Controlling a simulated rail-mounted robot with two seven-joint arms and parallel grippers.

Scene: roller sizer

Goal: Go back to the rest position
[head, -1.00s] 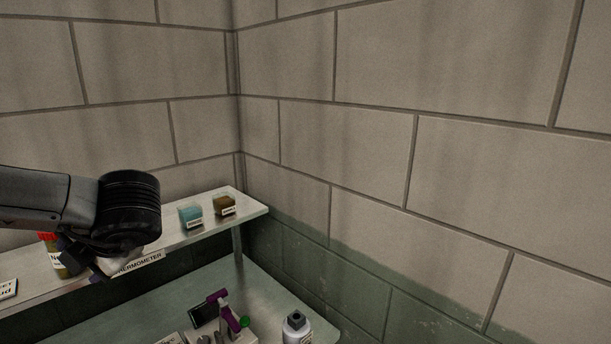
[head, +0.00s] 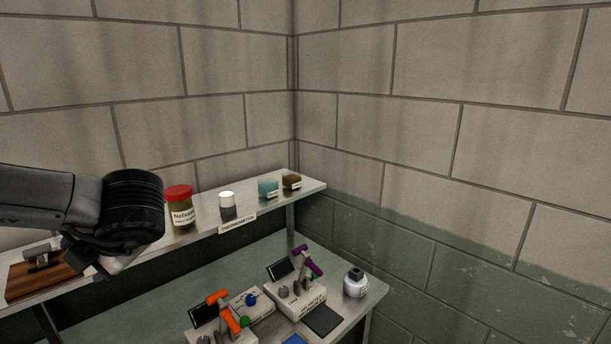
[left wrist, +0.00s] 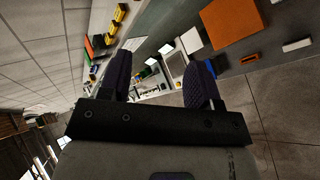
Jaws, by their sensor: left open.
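My left arm comes in from the left in the head view, with its gripper (head: 88,254) in front of the upper shelf's left part. In the left wrist view my left gripper (left wrist: 160,80) shows two dark fingers spread apart with nothing between them. The view past the fingers is tilted and shows floor, a work surface and distant equipment. My right gripper is in neither view.
The shelf (head: 262,212) holds a red-lidded jar (head: 181,208), a white-capped jar (head: 228,206), a teal block (head: 268,187) and a brown block (head: 292,181). Block walls close the corner.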

